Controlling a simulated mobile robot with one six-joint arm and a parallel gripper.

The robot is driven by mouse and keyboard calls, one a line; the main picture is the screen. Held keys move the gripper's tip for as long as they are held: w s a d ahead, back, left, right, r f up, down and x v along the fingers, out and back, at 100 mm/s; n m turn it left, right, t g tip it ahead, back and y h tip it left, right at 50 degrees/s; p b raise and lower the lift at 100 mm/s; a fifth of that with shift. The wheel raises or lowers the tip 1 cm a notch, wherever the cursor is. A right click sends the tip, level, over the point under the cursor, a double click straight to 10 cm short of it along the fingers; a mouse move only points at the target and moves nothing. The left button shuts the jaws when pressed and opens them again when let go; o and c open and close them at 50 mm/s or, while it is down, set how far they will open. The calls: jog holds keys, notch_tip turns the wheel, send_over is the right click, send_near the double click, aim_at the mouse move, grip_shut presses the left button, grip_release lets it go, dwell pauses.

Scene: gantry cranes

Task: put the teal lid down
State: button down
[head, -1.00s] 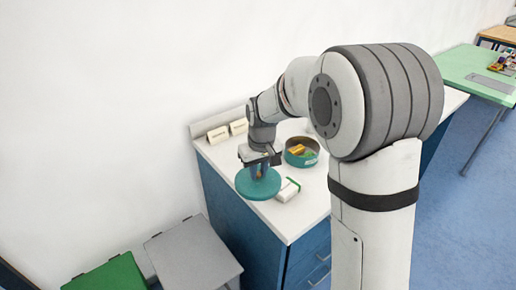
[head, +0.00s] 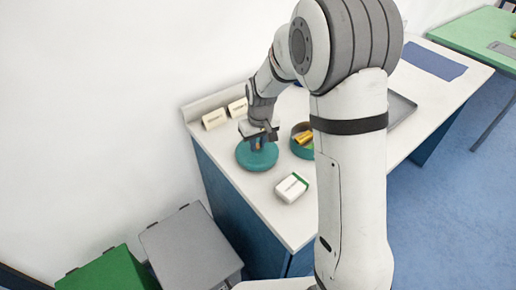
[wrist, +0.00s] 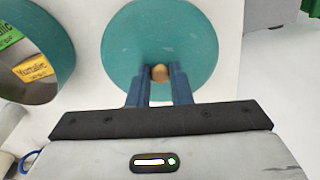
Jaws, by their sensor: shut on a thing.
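The teal lid (head: 257,156) is a round disc with a small tan knob, at the left part of the white counter in the head view. It also shows in the wrist view (wrist: 160,40). My gripper (head: 258,142) is above the lid, its two blue fingers shut on the knob (wrist: 159,72). The lid looks level and at or just above the counter; I cannot tell whether it touches. A round teal container (head: 302,150), partly hidden by my arm, stands to the right of the lid with yellow and orange items inside.
A white and green box (head: 291,188) lies in front of the lid on the counter (head: 262,200). Two small cards (head: 215,118) stand at the back. A grey tray (head: 400,107) and a blue mat (head: 433,60) lie farther right. Grey and green bins (head: 190,247) stand on the floor at left.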

aim_at(258, 147)
jog(key=shift+a+f, duration=0.1)
jog(key=shift+f, duration=1.5)
jog(key=shift+s, duration=0.1)
jog(key=shift+f, duration=0.15)
jog(key=c, duration=1.3)
grip_release()
